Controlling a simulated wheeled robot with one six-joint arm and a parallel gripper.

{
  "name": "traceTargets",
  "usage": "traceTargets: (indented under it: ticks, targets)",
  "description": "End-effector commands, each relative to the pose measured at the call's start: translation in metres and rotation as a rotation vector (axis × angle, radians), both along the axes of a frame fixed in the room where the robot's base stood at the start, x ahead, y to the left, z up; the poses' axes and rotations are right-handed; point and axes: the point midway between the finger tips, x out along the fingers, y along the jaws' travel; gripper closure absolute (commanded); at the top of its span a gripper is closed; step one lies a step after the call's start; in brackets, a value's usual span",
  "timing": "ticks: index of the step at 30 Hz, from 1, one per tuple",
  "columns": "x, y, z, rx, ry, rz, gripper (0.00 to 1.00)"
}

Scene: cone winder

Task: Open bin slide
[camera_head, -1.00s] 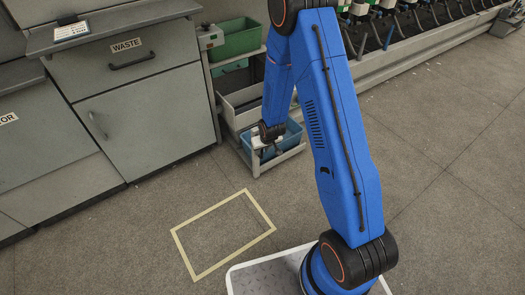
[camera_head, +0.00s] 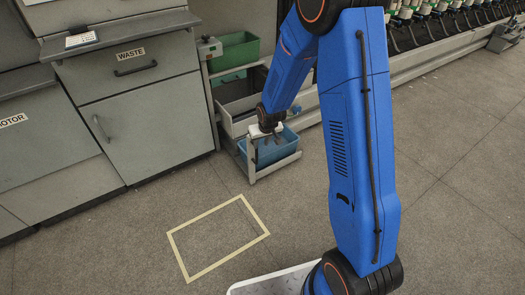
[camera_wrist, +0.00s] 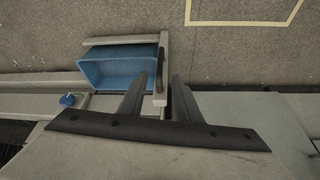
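The bin slide (camera_head: 270,170) is the pale lower frame in the rack beside the waste cabinet, with a blue bin (camera_head: 280,150) on it. It sticks out from the rack at floor level. In the wrist view the blue bin (camera_wrist: 118,66) sits inside the pale slide frame (camera_wrist: 122,40), and a dark handle (camera_wrist: 160,78) shows on the frame's end bar. My gripper (camera_wrist: 164,80) is open, with one finger on each side of that bar. A gap shows between them; I cannot tell whether either touches. In the head view my gripper (camera_head: 266,138) hangs over the slide, partly hiding the bin.
Above the slide stand a grey bin (camera_head: 238,105) and a green bin (camera_head: 238,50) in the rack. The waste cabinet (camera_head: 150,120) is to the left. A yellow floor outline (camera_head: 205,214) marks clear floor in front. The winder machine (camera_head: 455,40) runs along the back right.

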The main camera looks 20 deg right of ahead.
Motion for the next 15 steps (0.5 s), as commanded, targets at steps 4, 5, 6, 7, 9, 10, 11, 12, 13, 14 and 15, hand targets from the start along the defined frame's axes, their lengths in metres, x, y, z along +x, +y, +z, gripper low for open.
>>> traceTargets:
  ticks: [4, 5, 6, 7, 9, 10, 11, 12, 13, 14, 15]
  targets:
    - [0.002, 0.001, 0.014, 0.000, -0.001, 0.000, 0.69]
    - [0.001, 0.001, 0.015, 0.000, -0.001, 0.000, 0.69]
    - [0.002, 0.001, 0.017, 0.000, 0.000, 0.000, 0.69]
    - [0.002, 0.001, 0.018, 0.000, 0.000, 0.000, 0.69]
    - [0.002, 0.001, 0.019, 0.000, -0.001, 0.000, 0.69]
    - [0.002, 0.001, 0.019, 0.000, 0.000, 0.000, 0.69]
    - [0.002, 0.001, 0.019, 0.000, 0.000, 0.000, 0.69]
    - [0.002, 0.001, 0.019, 0.000, 0.000, 0.000, 0.69]
    - [0.002, 0.001, 0.019, 0.000, 0.000, 0.000, 0.69]
    - [0.002, 0.001, 0.019, 0.000, 0.000, 0.000, 0.69]
    - [0.001, 0.001, 0.019, 0.000, 0.000, 0.000, 0.69]
